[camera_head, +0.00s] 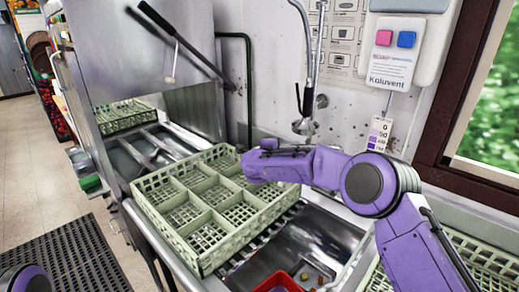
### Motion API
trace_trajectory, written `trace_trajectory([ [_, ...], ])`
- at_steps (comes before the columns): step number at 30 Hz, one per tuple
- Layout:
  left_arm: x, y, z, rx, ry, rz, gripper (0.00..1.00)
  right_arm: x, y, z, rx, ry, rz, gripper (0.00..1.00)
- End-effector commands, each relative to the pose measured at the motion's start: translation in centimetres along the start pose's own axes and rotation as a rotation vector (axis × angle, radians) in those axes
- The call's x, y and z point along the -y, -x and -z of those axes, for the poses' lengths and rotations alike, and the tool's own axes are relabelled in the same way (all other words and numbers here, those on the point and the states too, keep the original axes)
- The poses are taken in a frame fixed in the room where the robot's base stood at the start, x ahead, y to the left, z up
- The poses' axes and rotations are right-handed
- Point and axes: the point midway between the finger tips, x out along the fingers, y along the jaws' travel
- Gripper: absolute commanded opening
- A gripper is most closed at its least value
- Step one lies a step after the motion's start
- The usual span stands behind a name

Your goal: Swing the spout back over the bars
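The spout is a metal tap with a tall curved neck on the back wall, and its spray head (304,126) hangs over the back of the sink. My purple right arm comes in from the right and passes in front of the wall below the spray head. My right gripper (256,163) is at the back right corner of the green crate, left of and below the spray head. Its fingers are too small and dark to read as open or shut. Dark bars (262,241) show beside the crate over the sink; the crate hides part of them. My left gripper is out of view.
A pale green compartment crate (204,262) stands at the sink's left side. The steel sink (325,231) holds a red container (278,283) at the front. An open dishwasher with another crate (122,117) is at left. A window frame (462,90) bounds the right.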

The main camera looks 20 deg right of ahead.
Motion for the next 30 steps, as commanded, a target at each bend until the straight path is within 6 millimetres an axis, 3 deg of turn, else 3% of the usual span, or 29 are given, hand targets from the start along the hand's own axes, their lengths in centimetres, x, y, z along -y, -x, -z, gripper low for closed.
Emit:
trace_trajectory([
  [5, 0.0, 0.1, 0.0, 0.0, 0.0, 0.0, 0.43, 0.1, -0.8, 1.0, -0.036, -0.006, -0.003, 0.0],
  [15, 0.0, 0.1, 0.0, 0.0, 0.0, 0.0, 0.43, 0.3, -0.9, 1.1, -0.04, -0.009, 0.0, 0.0],
  [16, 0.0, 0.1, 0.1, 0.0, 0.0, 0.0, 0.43, 0.3, -0.9, 1.1, -0.039, -0.009, 0.001, 0.31],
  [18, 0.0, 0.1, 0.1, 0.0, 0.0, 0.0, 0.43, 0.3, -0.9, 1.0, -0.038, -0.009, 0.001, 0.48],
  [26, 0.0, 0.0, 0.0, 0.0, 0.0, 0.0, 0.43, 0.1, -0.7, 0.7, -0.033, -0.007, -0.002, 0.48],
  [30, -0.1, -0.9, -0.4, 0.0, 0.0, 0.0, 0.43, -0.2, 0.7, 0.6, -0.03, -0.007, -0.001, 0.48],
])
